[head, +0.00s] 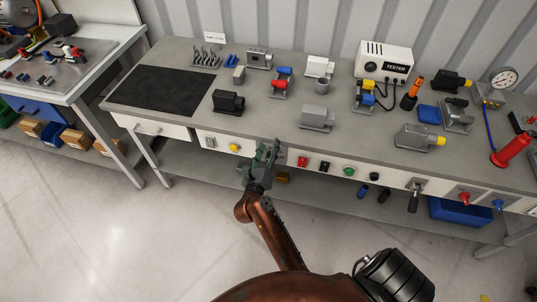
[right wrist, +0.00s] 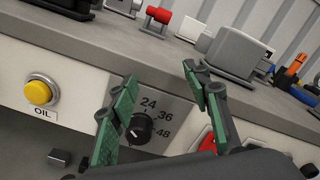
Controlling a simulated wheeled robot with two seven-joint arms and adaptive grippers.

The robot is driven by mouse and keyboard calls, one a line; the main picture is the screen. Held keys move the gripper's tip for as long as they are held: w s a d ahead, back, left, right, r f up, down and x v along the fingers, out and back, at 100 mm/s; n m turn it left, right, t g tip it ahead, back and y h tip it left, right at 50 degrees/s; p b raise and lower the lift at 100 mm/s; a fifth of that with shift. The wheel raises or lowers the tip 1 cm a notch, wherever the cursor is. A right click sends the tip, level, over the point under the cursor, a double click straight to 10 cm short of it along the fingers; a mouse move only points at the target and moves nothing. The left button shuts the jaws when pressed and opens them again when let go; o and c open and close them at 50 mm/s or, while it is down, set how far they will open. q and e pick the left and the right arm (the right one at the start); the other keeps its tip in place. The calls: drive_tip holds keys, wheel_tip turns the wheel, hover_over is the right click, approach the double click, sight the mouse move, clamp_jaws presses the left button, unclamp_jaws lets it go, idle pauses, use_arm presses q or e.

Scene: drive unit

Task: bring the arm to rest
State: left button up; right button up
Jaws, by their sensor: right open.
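My right gripper (head: 267,153) is at the front edge of the workbench, in front of its panel, with my copper-coloured arm reaching up to it from below. Its green-padded fingers stand apart and empty in the right wrist view (right wrist: 158,78). A black rotary knob (right wrist: 141,128) marked 24, 36 and 48 shows between and beyond the fingers. I cannot tell how far off it is, and the gripper hides it in the head view. My left gripper is not in view.
A yellow OIL button (right wrist: 40,92) is left of the knob; a red switch (head: 302,161) is right of the gripper. The grey workbench (head: 180,55) carries several parts, a black mat (head: 170,91) and a white tester (head: 385,60). Open floor (head: 130,235) lies in front.

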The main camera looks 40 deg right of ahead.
drive_tip(key=shift+r, duration=0.45)
